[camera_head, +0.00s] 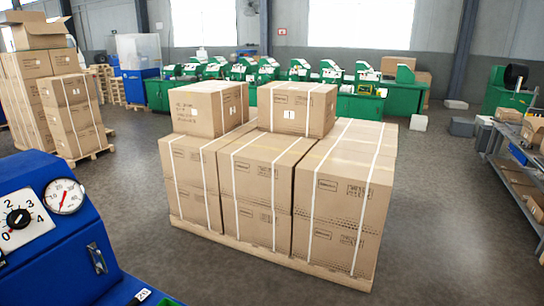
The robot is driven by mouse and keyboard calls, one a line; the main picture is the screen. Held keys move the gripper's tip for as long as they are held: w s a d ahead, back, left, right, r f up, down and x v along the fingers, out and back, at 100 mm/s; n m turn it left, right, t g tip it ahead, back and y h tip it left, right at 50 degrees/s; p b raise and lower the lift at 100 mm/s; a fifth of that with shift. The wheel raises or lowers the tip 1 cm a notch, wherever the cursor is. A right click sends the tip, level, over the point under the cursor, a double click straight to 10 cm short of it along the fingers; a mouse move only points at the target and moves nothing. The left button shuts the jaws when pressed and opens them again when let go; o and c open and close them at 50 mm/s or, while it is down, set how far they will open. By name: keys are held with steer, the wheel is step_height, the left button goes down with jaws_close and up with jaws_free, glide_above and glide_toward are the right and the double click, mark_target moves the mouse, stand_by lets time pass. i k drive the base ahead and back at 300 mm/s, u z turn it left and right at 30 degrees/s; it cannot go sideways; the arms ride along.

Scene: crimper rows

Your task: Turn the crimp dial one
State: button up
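A black round dial (18,218) sits on a white plate on the blue machine (60,250) at the left edge of the picture. The plate carries printed numbers around the dial, with 0, 2, 3 and 4 readable. A white pointer mark on the dial is small, and its exact setting is hard to tell. A round white gauge (64,196) with a red needle is to the right of the dial. The left part of the machine is cut off by the frame. My gripper is not in view.
A pallet (270,257) stacked with strapped cardboard boxes (345,205) stands in the middle. More boxes (70,115) stand on a pallet behind left. Green machines (375,100) line the back. A shelf (515,180) stands at right. Grey floor (440,215) is open between pallet and shelf.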

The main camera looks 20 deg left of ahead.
mark_target(19, 219)
steer(key=i, duration=2.3)
steer(key=u, duration=2.8)
